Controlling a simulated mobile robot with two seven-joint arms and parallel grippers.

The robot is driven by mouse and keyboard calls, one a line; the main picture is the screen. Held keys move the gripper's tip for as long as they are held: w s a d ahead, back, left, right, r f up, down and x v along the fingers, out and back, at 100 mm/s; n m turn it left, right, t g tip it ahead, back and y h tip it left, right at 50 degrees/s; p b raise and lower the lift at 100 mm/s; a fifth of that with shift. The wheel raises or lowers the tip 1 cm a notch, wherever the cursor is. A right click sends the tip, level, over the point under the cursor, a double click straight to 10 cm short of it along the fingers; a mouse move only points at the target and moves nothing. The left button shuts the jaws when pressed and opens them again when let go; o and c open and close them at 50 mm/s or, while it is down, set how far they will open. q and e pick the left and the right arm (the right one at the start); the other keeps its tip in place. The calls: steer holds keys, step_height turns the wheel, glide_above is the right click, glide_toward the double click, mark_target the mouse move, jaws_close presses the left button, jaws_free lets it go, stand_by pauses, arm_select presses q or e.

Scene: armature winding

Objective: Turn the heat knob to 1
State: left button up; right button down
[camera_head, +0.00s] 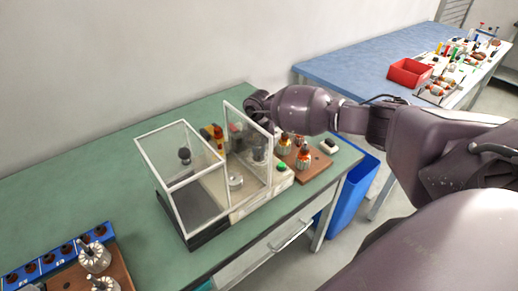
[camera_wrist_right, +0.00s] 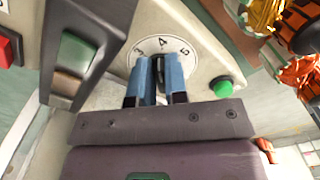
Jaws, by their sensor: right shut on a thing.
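The heat knob (camera_wrist_right: 160,72) is black and sits on a white round dial (camera_wrist_right: 178,48) whose visible numbers are 3, 4 and 5. My right gripper (camera_wrist_right: 160,70) has its blue fingers shut on the knob in the right wrist view. The fingers cover the lower part of the dial, so the 1 and the knob's pointer cannot be made out. In the head view my right arm (camera_head: 305,110) reaches to the machine (camera_head: 215,185) from the right, and the fingertips are hidden there. My left gripper is not in view.
A green button (camera_wrist_right: 222,87) is right of the dial, and a red switch (camera_wrist_right: 8,50) is at far left. The clear guard (camera_head: 183,160) stands on the machine. Orange-wound armatures (camera_head: 303,157) stand beside it. The green table (camera_head: 90,190) is clear at back left.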

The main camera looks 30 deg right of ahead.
steer(key=shift+n, duration=0.6)
steer(key=c, duration=1.1)
jaws_free()
steer(key=shift+c, duration=0.2)
step_height(320, 180, up, 11)
steer(key=shift+f, duration=0.1)
